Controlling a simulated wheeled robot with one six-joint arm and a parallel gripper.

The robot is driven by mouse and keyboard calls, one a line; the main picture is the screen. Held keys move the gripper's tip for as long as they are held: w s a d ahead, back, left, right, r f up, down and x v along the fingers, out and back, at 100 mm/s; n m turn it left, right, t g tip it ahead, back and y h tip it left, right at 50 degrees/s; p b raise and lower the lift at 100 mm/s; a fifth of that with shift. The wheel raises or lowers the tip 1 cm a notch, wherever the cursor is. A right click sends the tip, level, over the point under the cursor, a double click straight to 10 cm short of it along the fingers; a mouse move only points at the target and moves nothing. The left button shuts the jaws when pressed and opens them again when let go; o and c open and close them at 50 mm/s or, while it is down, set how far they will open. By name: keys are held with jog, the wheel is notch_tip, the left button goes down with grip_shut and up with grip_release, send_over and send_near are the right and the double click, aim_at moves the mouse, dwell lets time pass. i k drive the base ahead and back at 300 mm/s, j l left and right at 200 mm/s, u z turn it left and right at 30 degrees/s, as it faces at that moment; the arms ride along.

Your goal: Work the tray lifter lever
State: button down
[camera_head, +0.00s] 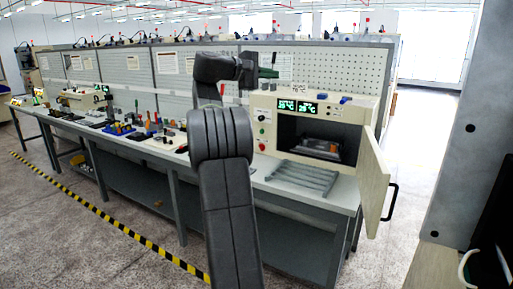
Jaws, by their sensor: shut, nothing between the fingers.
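A beige oven-like cabinet (264,103) stands on the bench with its door (373,185) swung open to the right. A metal tray (320,149) sits inside its dark chamber. A small dark green piece (268,73) shows above the cabinet's top left; I cannot tell whether it is the tray lifter lever. My gripper (249,71) is at the end of my dark arm, above the cabinet's left end and close beside the green piece. It is shut and looks empty. I cannot tell whether it touches the green piece. My arm hides part of the bench and panel.
A ribbed grey rack (302,178) lies on the bench before the cabinet opening. The door's black handle (391,202) juts out to the right. Small tools and parts crowd the bench at left. Yellow-black floor tape (107,217) runs in front; the floor there is clear.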

aim_at(274, 53)
jog(key=i+j+u, duration=0.15)
jog(key=i, duration=0.45)
jog(key=i+j+u, duration=0.15)
jog(key=i+j, duration=0.15)
jog(key=i, duration=0.35)
jog(key=i+j+u, duration=0.2)
jog(key=i, duration=0.4)
jog(key=i+j+z, duration=0.2)
jog(key=i+z, duration=0.3)
jog(key=i, duration=0.15)
jog(key=i+j+z, duration=1)
jog(key=i+j, duration=0.1)
jog(key=j, duration=0.05)
